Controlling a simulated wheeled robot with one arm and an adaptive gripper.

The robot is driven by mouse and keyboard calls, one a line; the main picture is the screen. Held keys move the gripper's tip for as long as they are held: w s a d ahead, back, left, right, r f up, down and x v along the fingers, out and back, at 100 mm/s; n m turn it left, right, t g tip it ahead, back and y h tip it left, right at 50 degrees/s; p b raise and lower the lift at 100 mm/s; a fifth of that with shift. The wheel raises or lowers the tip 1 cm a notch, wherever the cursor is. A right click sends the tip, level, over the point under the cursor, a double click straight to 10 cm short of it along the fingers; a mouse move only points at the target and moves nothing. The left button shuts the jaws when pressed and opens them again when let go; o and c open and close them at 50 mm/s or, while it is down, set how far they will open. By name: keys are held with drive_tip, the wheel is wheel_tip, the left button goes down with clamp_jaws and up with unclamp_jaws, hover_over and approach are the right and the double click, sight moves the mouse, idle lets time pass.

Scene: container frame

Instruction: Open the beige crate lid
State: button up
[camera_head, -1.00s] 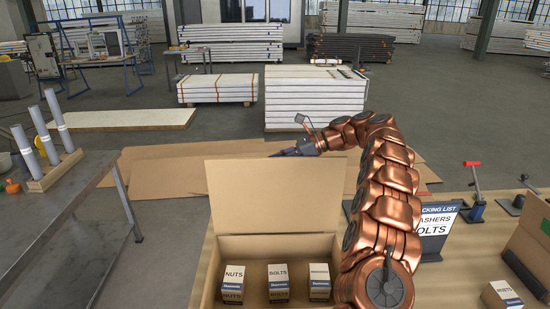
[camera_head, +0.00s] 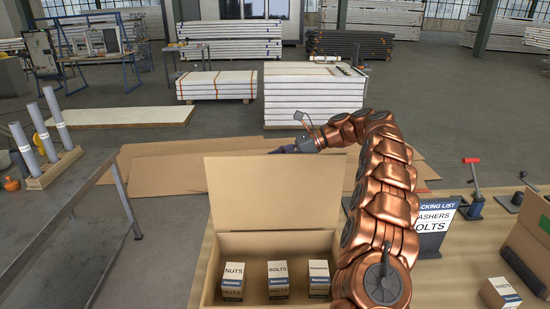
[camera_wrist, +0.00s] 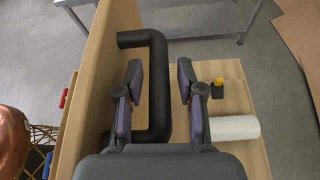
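The beige crate (camera_head: 212,266) stands on the table at the bottom middle of the head view, with several small labelled boxes inside. Its lid (camera_head: 270,192) stands up nearly vertical at the crate's far edge, so the crate is open. My gripper (camera_head: 288,149) is behind the lid's top edge, partly hidden by it. In the wrist view the lid (camera_wrist: 92,85) is the tan panel on the left, with a black handle (camera_wrist: 157,95) beside it. My gripper (camera_wrist: 160,72) is open there, its fingers on either side of the handle bar with visible gaps.
A packing list sign (camera_head: 434,222) stands right of my arm. A small box (camera_head: 500,293) and a green-lined crate (camera_head: 530,250) are at the right. A metal bench (camera_head: 60,215) with upright tubes is at the left. A white cylinder (camera_wrist: 235,128) shows in the wrist view.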

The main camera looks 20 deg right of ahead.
drive_tip(key=v, duration=0.7)
drive_tip(key=shift+d, duration=0.3)
drive_tip(key=shift+r, duration=0.1)
idle(0.6)
drive_tip(key=shift+r+b, duration=0.1)
drive_tip(key=shift+b, duration=0.35)
